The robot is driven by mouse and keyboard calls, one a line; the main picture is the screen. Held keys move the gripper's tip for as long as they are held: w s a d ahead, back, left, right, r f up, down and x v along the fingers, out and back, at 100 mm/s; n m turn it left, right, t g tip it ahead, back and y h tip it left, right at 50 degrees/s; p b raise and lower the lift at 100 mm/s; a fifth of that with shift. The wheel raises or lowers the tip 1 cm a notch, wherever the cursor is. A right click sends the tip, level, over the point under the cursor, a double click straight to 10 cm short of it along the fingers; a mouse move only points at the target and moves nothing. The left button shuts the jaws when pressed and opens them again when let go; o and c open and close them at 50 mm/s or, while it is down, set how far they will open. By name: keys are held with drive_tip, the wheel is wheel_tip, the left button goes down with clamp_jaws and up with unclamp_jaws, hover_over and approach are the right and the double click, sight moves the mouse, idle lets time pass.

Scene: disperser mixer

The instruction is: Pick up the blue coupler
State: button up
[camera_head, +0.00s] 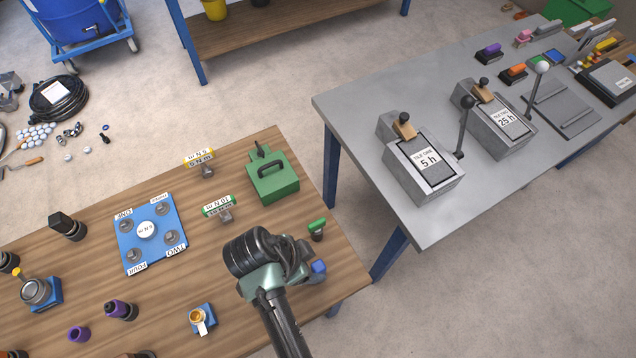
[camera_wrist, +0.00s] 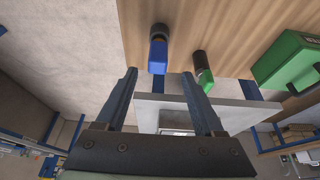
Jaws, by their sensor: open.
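The blue coupler (camera_head: 319,267) stands near the right edge of the wooden table, just right of my gripper (camera_head: 285,260) in the head view. My arm hides part of it there. In the wrist view the blue coupler (camera_wrist: 158,55) has a dark round end and lies beyond the fingertips, nearer the left finger. My gripper (camera_wrist: 160,85) is open, with nothing between its fingers. A green coupler (camera_wrist: 202,70) stands beside the blue one, beyond the right fingertip. The green coupler also shows in the head view (camera_head: 317,228).
A green box with a handle (camera_head: 273,180) stands behind on the wooden table (camera_head: 90,280). A blue plate (camera_head: 150,235) with several knobs lies left. A grey table (camera_head: 400,110) with lever machines stands right, across a gap.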

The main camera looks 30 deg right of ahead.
sight(317, 267)
drive_tip(key=shift+s+d+f, duration=0.2)
drive_tip(key=shift+f, duration=0.2)
drive_tip(key=shift+p+x, duration=0.55)
drive_tip(key=shift+x, duration=1.75)
drive_tip(key=shift+a, duration=0.15)
drive_tip(key=shift+c, duration=0.3)
clamp_jaws()
